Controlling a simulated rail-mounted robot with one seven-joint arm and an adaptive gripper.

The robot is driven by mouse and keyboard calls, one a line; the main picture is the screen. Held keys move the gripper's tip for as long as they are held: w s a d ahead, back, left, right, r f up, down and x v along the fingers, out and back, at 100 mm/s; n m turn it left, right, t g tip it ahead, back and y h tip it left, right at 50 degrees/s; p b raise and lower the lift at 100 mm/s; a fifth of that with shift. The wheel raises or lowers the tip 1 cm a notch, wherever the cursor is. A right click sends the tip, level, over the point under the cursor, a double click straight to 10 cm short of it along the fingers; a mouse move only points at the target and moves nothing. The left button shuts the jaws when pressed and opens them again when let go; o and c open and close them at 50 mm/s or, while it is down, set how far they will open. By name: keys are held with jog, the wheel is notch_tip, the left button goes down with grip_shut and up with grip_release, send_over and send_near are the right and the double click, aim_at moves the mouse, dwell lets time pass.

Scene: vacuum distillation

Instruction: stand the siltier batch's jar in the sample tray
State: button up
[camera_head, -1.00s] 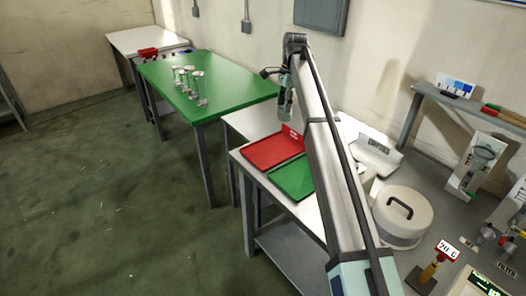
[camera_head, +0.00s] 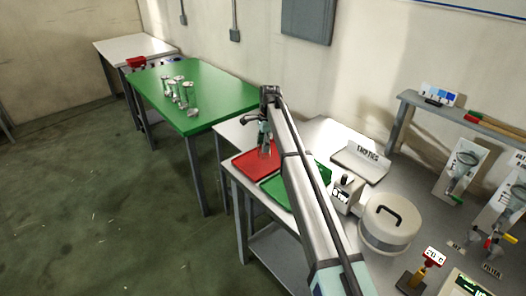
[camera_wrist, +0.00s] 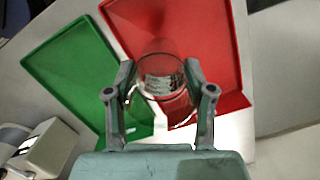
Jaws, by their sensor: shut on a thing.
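My gripper (camera_wrist: 158,90) is shut on a clear glass jar (camera_wrist: 160,70), seen from above in the wrist view with greyish-white marks inside it. The jar is over the near part of the red tray (camera_wrist: 205,45), close to the edge facing the green tray (camera_wrist: 70,70). I cannot tell whether it touches the tray floor. In the head view the gripper (camera_head: 264,148) hangs over the red tray (camera_head: 250,163). The green tray (camera_head: 280,190) lies beside it, partly behind my arm. Several clear jars (camera_head: 180,92) stand on the green table (camera_head: 200,110). Their contents are too small to read.
A small white device (camera_head: 345,190) and a lidded round pot (camera_head: 390,222) stand right of my arm. A white tray labelled EMPTIES (camera_head: 362,160) lies behind them. The floor at left is clear.

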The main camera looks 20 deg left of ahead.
jog(key=shift+f+p, duration=0.65)
jog(key=shift+f, duration=1.9)
jog(key=shift+f, duration=0.15)
jog(key=o, duration=1.3)
notch_tip(320, 180, up, 12)
jog(key=d+b, duration=0.1)
jog(key=b, duration=0.3)
jog(key=shift+w, duration=0.45)
jog(key=shift+d, duration=0.1)
